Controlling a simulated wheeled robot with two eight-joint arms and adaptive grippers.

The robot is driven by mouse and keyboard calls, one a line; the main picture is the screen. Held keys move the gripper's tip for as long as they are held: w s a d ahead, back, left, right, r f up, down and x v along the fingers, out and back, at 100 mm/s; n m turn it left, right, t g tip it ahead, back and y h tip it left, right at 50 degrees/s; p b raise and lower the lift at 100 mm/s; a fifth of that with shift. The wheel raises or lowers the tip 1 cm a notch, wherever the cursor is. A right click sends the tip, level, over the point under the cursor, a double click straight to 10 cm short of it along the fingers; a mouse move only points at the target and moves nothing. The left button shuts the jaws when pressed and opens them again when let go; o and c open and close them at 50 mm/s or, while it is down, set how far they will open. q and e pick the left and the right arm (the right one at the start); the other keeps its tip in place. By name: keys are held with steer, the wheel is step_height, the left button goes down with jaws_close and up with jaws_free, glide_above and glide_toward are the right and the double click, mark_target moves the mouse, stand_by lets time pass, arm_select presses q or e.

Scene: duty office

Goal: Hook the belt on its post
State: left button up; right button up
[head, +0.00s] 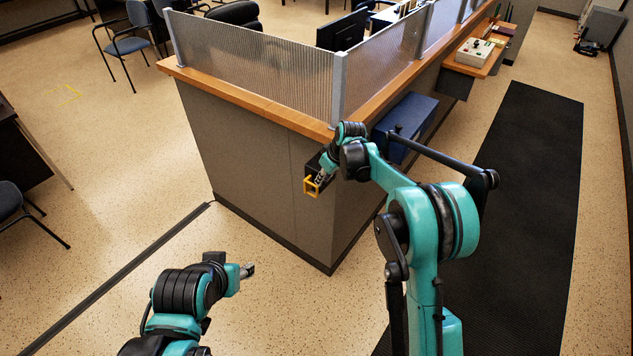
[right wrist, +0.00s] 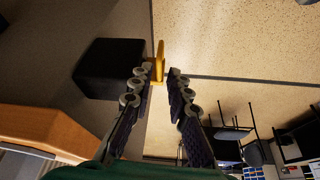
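A black box (head: 325,162) with a yellow end piece (head: 307,186), which looks like the belt and its housing, is at the counter's near corner. In the right wrist view the black box (right wrist: 108,68) is on the grey panel, and the yellow piece (right wrist: 159,62) stands at my fingertips. My right gripper (head: 320,178) has its fingers apart on either side of the yellow piece's lower end; the left finger looks close to it or touching. No grip on it shows. My left gripper (head: 248,270) is low at front, away from it; its fingers are too small to judge. I cannot make out a post for the belt.
The wood-topped counter (head: 268,111) with clear screens runs beside my right arm. A blue box (head: 405,126) is at its right side. A black mat (head: 520,200) lies on the right. Chairs (head: 128,42) stand at the back left.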

mark_target(317, 188)
steer(key=b+x, duration=0.1)
steer(key=x, duration=0.7)
steer(key=shift+w+a+f+b, duration=0.1)
steer(key=shift+w+f+b, duration=0.1)
steer(key=shift+b, duration=0.1)
jaws_close()
steer(key=shift+s, duration=0.1)
